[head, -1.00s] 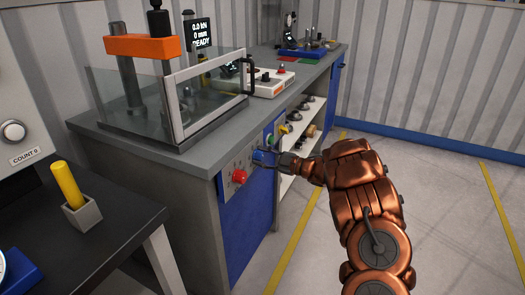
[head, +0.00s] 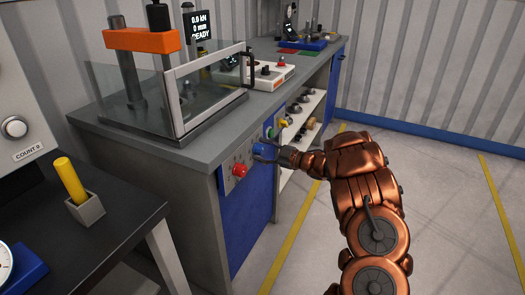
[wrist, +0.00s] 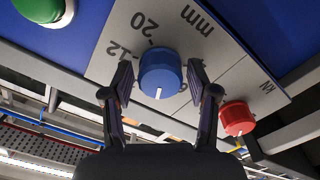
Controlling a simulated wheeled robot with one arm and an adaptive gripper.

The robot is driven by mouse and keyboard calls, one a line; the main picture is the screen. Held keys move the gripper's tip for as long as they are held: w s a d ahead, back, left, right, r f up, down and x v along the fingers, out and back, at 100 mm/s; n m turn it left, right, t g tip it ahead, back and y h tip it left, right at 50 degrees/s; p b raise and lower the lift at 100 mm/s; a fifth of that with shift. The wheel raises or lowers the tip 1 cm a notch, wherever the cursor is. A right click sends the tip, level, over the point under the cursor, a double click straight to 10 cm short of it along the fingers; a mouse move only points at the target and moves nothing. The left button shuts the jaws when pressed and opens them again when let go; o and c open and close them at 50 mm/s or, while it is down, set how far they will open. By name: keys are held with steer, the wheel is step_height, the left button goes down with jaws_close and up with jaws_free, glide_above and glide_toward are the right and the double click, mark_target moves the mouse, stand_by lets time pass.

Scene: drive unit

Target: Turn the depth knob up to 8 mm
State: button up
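The blue depth knob (wrist: 160,72) sits on a grey plate marked "mm", with 12 and 20 showing on its scale. Its white pointer line is toward the bottom of the wrist view. My gripper (wrist: 160,78) is open, with one finger on each side of the knob and a small gap visible at both sides. In the head view the blue knob (head: 262,150) is on the cabinet front, with my gripper (head: 271,153) reaching it from the right. The display (head: 198,26) reads 0.0 kN, 0 mm, READY.
A red knob (wrist: 237,118) marked kN is close beside my right finger in the wrist view. A green button (wrist: 40,8) is at the upper left. The bench (head: 180,155) carries a press behind a clear guard (head: 212,100). Open floor lies to the right.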

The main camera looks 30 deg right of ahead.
steer(key=shift+o, duration=0.4)
steer(key=v, duration=1.2)
